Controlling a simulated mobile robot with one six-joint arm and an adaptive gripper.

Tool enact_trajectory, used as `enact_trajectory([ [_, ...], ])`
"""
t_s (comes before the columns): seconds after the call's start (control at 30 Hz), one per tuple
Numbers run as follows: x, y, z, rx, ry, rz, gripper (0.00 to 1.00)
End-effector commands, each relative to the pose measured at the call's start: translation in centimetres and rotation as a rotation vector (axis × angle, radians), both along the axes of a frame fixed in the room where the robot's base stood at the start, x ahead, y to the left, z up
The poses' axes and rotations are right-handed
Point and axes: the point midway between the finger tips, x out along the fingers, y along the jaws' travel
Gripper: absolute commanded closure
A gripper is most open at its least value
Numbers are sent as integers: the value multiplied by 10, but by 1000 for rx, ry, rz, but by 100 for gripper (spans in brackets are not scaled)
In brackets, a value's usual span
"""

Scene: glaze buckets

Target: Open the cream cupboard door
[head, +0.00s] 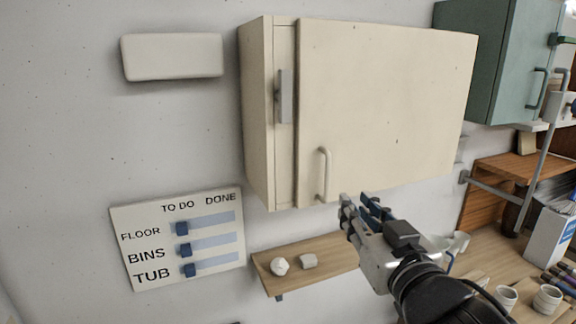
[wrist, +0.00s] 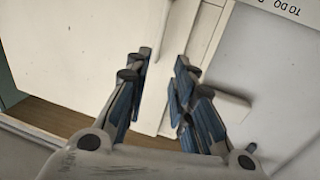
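The cream cupboard door (head: 390,100) is the broad front panel of the cream wall cupboard (head: 258,110) and looks shut. A cream bar handle (head: 323,172) stands upright near its lower left corner. My gripper (head: 358,203) is just right of and below the handle in the head view. In the wrist view my gripper (wrist: 162,72) is open, with its two blue-grey fingers apart and the pale cupboard front (wrist: 85,55) behind them. A pale strip shows between the fingers; I cannot tell if it is the handle, nor whether the fingers touch anything.
A wooden shelf (head: 312,253) with two small white lumps is below the cupboard. A to-do board (head: 155,262) and a pale box (head: 172,56) are on the wall at left. A green cupboard (head: 500,60) hangs at right. White cups (head: 547,299) stand on the bench.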

Motion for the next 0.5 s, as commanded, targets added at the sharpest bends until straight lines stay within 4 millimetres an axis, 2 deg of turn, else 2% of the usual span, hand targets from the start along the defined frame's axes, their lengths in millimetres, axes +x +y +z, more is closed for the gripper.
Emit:
enact_trajectory([
  [0.33,47,6,3,-1,8,-2,82],
  [0.5,84,10,-1,-2,4,-2,82],
])
